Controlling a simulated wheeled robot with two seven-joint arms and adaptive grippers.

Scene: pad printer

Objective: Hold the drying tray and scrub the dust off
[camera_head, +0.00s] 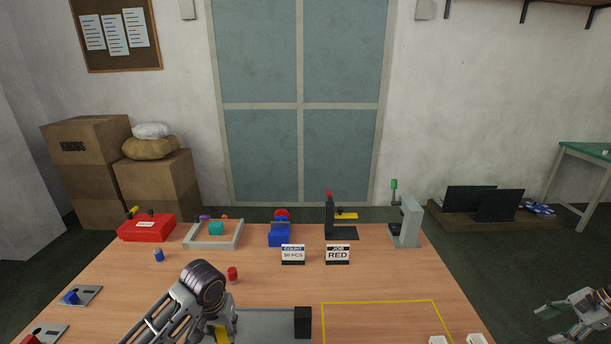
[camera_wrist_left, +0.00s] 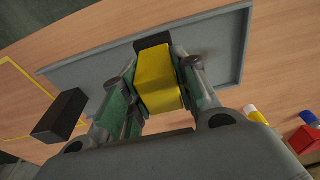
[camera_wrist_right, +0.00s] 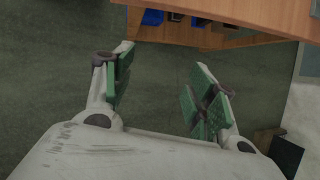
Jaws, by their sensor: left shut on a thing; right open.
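The drying tray (camera_head: 262,325) is a flat grey tray with a low rim, near the table's front edge. It also shows in the left wrist view (camera_wrist_left: 215,40). A black block (camera_head: 303,322) stands at its right end, and that block is in the left wrist view too (camera_wrist_left: 60,116). My left gripper (camera_wrist_left: 157,75) is shut on a yellow block (camera_wrist_left: 157,85) with a dark end, over the tray; I cannot tell whether that end touches it. No dust is clearly visible. My right gripper (camera_wrist_right: 160,65) is open and empty, off the table's right side above the floor.
A red box (camera_head: 147,228), a grey frame (camera_head: 213,236), a blue device (camera_head: 280,233) and two presses line the table's back. A red cap (camera_head: 232,273) lies behind the left arm. A yellow outlined area (camera_head: 385,325) right of the tray is mostly clear.

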